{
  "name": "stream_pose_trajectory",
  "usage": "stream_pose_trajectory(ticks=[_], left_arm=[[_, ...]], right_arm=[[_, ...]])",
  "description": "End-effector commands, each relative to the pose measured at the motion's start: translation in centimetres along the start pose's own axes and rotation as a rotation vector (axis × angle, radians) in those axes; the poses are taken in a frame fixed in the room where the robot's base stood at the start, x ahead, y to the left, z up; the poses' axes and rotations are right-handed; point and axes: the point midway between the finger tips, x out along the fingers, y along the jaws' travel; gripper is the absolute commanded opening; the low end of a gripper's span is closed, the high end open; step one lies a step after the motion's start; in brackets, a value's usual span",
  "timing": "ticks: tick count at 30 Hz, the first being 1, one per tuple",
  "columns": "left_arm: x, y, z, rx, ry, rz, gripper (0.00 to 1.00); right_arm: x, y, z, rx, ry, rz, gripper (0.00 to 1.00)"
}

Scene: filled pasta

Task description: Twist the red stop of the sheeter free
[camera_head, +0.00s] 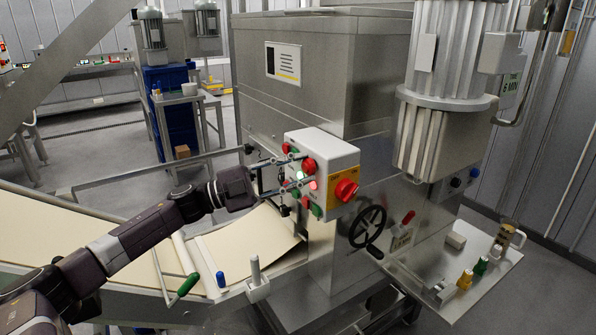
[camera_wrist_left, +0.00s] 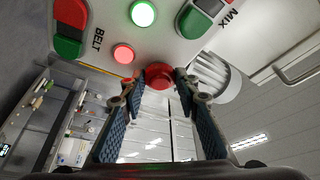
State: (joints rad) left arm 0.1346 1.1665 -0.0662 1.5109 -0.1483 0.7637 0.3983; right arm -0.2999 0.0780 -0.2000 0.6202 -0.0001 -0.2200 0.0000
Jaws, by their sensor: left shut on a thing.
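The red stop (camera_head: 309,166) is a round red mushroom button on the white control box (camera_head: 325,152) fixed to the steel machine. My left gripper (camera_head: 306,168) reaches in from the left with one finger above and one below the stop. In the left wrist view the red stop (camera_wrist_left: 158,74) sits between the two fingertips (camera_wrist_left: 159,84), and the gripper is shut on it. The fingers hide part of its sides. My right gripper is out of view.
A red rotary knob on a yellow plate (camera_head: 346,190) sits right of the stop. Lit green (camera_wrist_left: 142,13) and red (camera_wrist_left: 123,54) lamps are close by. A black handwheel (camera_head: 368,226) is below. The dough belt (camera_head: 245,243) lies beneath my left arm.

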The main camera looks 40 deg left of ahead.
Motion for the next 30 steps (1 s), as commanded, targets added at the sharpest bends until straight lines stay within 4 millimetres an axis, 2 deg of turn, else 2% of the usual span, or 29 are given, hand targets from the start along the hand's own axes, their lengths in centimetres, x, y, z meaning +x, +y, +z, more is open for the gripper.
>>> stream_pose_trajectory(ticks=[6,7,11,22,30], left_arm=[[0.0,-0.1,0.0,-0.001,0.0,-0.002,0.05],[0.0,-0.1,0.0,-0.001,0.0,-0.002,0.33],[0.0,-0.1,0.0,-0.001,0.0,-0.002,0.47],[-0.3,0.0,0.0,-0.003,-0.001,-0.001,0.47],[-2.9,0.2,0.1,-0.005,-0.004,0.001,0.47]], right_arm=[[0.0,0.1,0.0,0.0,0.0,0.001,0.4],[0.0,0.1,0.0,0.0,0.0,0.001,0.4],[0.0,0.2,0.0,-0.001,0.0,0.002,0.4],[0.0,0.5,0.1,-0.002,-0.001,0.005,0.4],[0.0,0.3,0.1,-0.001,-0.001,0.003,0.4]])
